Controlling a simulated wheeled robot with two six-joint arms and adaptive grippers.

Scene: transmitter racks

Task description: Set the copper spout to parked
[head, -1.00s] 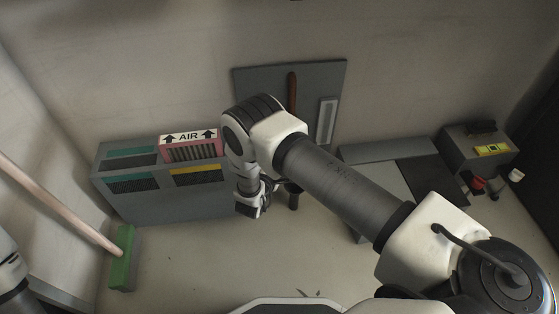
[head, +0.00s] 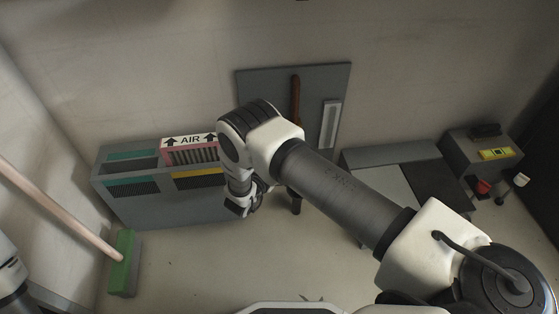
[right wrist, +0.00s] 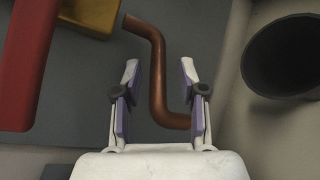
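The copper spout (right wrist: 157,75) is a bent, S-shaped copper tube in the right wrist view, in front of a grey surface. My right gripper (right wrist: 160,76) is open, with one finger on each side of the spout. The lower bend of the spout lies close to the right finger; I cannot tell whether they touch. In the head view my right gripper (head: 240,205) hangs at the right end of the grey cabinet (head: 165,208), and my arm hides the spout there. My left gripper is out of view; only a bit of that arm shows at the left edge.
A red part (right wrist: 25,60), a yellow part (right wrist: 88,18) and a dark round opening (right wrist: 290,58) surround the spout. A wall panel (head: 265,85) carries a brown bar (head: 295,98). A green-headed broom (head: 123,263) leans at left. Open floor lies in front of the cabinet.

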